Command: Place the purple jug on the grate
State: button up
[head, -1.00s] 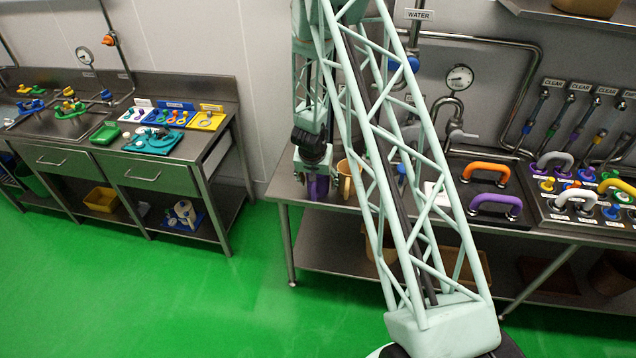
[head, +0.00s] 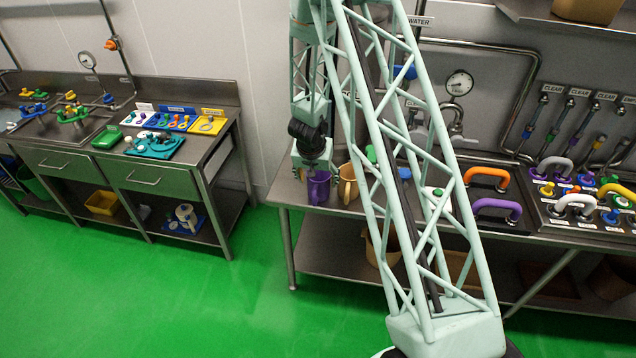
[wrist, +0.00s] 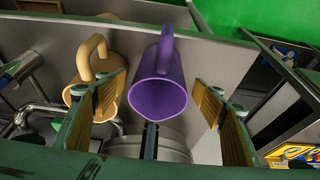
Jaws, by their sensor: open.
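The purple jug (head: 318,190) stands upright at the left end of the right-hand steel counter in the head view. In the wrist view the purple jug (wrist: 172,75) shows its open mouth and its handle, pointing away at the top. My gripper (head: 313,169) is just above and around the jug's top in the head view. In the wrist view my gripper (wrist: 160,79) is open, with one tan-padded finger on each side of the jug and visible gaps between. I cannot make out a grate in either view.
A tan jug (head: 348,184) stands close to the right of the purple one; it also shows beside my left finger in the wrist view (wrist: 88,68). Orange and purple handles (head: 487,178) sit further right on the counter. Pipes and a gauge (head: 459,84) line the wall.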

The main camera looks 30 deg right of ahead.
jog(key=shift+p+v, duration=0.6)
jog(key=shift+v, duration=2.2)
